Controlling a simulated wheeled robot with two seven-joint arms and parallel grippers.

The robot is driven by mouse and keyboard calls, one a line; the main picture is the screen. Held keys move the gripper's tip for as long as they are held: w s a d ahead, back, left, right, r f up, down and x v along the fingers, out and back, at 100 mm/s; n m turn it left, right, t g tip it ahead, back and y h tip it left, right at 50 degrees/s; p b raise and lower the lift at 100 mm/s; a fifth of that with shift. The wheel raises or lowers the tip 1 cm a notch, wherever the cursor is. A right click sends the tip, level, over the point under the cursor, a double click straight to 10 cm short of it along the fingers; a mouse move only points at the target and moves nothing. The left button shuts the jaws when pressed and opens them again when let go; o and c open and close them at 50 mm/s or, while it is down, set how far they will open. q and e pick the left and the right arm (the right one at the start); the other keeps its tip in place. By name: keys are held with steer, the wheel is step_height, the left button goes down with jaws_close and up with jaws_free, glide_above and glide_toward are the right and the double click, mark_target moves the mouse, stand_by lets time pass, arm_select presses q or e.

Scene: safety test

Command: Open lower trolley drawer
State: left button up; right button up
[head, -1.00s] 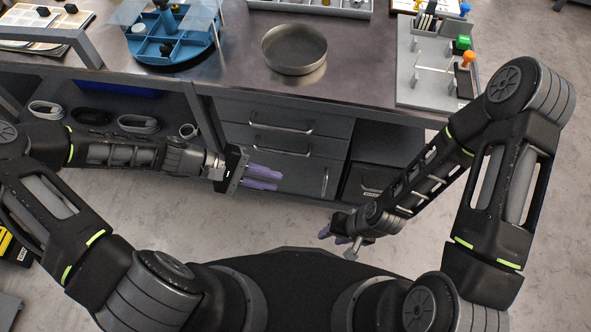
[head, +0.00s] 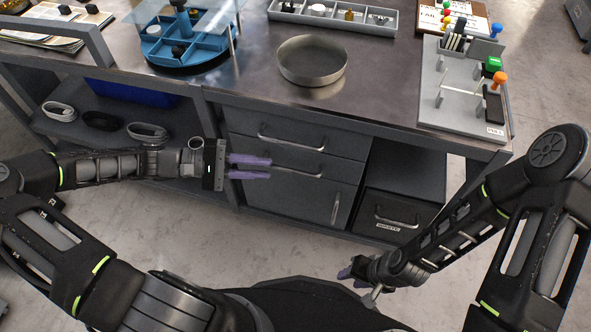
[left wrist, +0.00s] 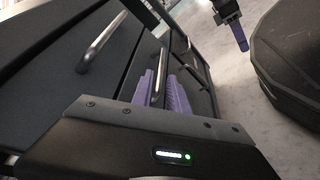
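The trolley's drawer block has an upper drawer (head: 258,124) and a lower drawer (head: 304,157), each with a silver bar handle. Both look shut. My left gripper (head: 262,168) is open, its purple fingers level with the left part of the lower drawer's handle (head: 300,174). In the left wrist view, a handle bar (left wrist: 157,78) shows between the two fingers (left wrist: 160,92). I cannot tell whether they touch it. My right gripper (head: 353,277) hangs low in front of the trolley, away from the drawers, its fingers seemingly apart. It also shows in the left wrist view (left wrist: 240,36).
Below the drawers is a panel with an upright handle (head: 335,208). A dark waste box (head: 400,200) stands right of it. The worktop (head: 390,80) bears a round metal pan (head: 312,62), a blue carousel (head: 190,45) and a grey rack (head: 465,110). Floor in front is clear.

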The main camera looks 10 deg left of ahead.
mark_target(284, 170)
arm_select(q)
steer(key=b+x, duration=0.2)
steer(key=x, duration=0.5)
steer(key=shift+f, duration=0.1)
steer(key=shift+w+d, duration=0.1)
steer(key=shift+d, duration=0.3)
steer(key=shift+c, duration=0.2)
jaws_close()
stand_by(1.0)
